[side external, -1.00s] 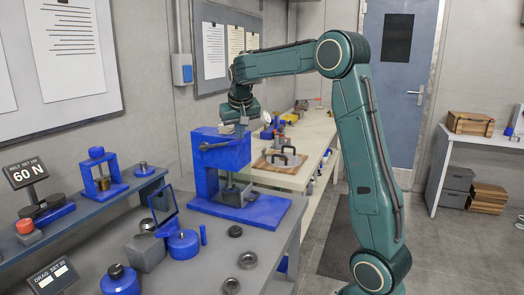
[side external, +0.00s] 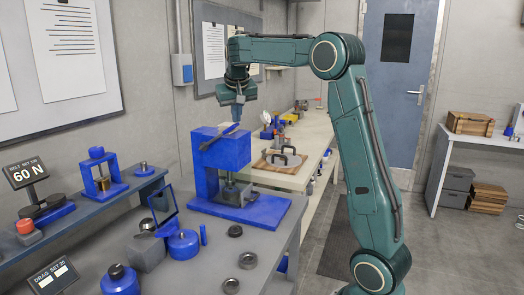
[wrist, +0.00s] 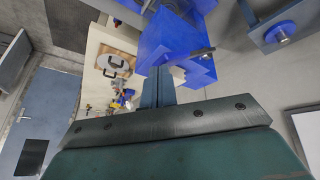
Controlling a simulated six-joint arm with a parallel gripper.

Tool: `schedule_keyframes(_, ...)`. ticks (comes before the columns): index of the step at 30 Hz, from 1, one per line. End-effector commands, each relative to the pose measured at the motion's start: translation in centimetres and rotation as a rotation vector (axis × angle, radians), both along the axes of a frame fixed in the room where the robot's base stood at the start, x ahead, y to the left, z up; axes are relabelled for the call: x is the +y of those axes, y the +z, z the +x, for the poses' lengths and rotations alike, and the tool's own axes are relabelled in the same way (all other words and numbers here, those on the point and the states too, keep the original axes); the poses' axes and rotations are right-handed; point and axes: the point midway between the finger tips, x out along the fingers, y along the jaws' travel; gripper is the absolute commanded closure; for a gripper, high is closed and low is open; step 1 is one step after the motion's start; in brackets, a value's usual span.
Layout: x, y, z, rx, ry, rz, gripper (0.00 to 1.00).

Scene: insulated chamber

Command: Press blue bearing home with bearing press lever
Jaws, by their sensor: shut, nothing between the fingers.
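The blue bearing press (side external: 205,180) stands on its blue base plate on the grey bench; it also shows in the wrist view (wrist: 160,38). My gripper (side external: 237,120) is above the press, beside the lever's raised end, shut and empty. Whether it touches the lever I cannot tell. A grey metal part (side external: 236,190) sits under the press head. I cannot make out the blue bearing there.
A blue round pot (side external: 183,243) and a tilted framed panel (side external: 163,205) stand left of the press. A pale side bench (side external: 300,150) with a board and handles is behind.

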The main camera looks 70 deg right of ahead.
Motion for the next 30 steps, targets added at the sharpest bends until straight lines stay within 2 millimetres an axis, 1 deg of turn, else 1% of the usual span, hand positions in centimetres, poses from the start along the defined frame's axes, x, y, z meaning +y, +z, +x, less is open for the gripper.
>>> schedule_keyframes(18,0.0,0.3,0.1,0.0,0.001,-0.001,1.0)
schedule_keyframes(23,0.0,1.1,0.2,-0.001,0.0,-0.002,1.0)
schedule_keyframes(30,0.0,2.7,0.4,-0.001,0.0,-0.001,1.0)
